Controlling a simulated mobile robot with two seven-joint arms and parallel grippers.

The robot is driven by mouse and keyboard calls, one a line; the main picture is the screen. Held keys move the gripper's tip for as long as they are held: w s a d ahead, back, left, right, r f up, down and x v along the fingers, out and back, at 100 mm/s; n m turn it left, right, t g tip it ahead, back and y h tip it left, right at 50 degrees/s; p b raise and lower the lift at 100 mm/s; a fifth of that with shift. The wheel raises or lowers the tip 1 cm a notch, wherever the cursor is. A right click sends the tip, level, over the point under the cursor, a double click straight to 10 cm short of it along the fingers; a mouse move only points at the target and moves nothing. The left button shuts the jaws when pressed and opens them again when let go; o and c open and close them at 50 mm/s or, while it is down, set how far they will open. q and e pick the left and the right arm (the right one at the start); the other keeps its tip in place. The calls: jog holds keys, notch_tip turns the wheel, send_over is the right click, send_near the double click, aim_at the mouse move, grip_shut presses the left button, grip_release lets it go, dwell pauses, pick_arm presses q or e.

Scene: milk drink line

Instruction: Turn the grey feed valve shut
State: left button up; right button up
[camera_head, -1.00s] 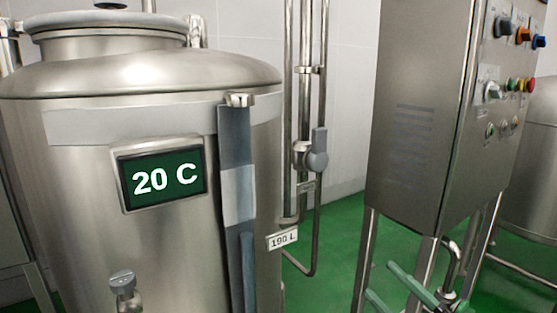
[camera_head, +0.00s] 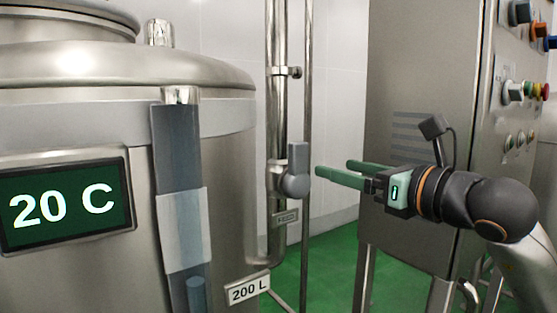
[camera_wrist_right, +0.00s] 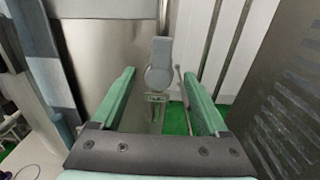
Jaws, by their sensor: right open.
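The grey feed valve (camera_head: 297,172) sits on a vertical steel pipe right of the tank, its lever pointing straight up. A small tag (camera_head: 286,218) hangs below it; its text is too small to read. My right gripper (camera_head: 333,171) is open and empty, its green fingers pointing left at the valve, with a small gap seen between. In the right wrist view the valve (camera_wrist_right: 160,66) shows ahead, between the two open fingers (camera_wrist_right: 163,88) and beyond their tips. My left gripper is not in view.
The steel tank (camera_head: 90,90) with a 20 C display (camera_head: 65,200), a level gauge (camera_head: 183,200) and a 200 L label (camera_head: 248,289) fills the left. A control cabinet (camera_head: 410,80) stands at the right, behind my right arm. A thin pipe (camera_head: 307,80) runs close beside the valve.

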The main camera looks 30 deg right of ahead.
aim_at(301, 157)
jog(key=w+p, duration=0.2)
jog(key=w, duration=0.1)
jog(key=w+p, duration=0.2)
jog(key=w, duration=0.2)
jog(key=w+p, duration=0.2)
jog(key=w, duration=0.2)
jog(key=shift+w+a+r, duration=0.1)
jog(key=shift+a+r, duration=0.2)
jog(key=shift+a, duration=0.1)
jog(key=shift+w+f, duration=0.15)
jog(key=shift+w, duration=0.4)
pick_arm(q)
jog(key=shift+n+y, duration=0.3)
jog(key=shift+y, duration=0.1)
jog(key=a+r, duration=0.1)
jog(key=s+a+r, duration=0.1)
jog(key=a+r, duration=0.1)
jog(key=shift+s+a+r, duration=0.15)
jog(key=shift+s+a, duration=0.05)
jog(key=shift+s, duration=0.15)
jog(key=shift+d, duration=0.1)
pick_arm(e)
grip_shut()
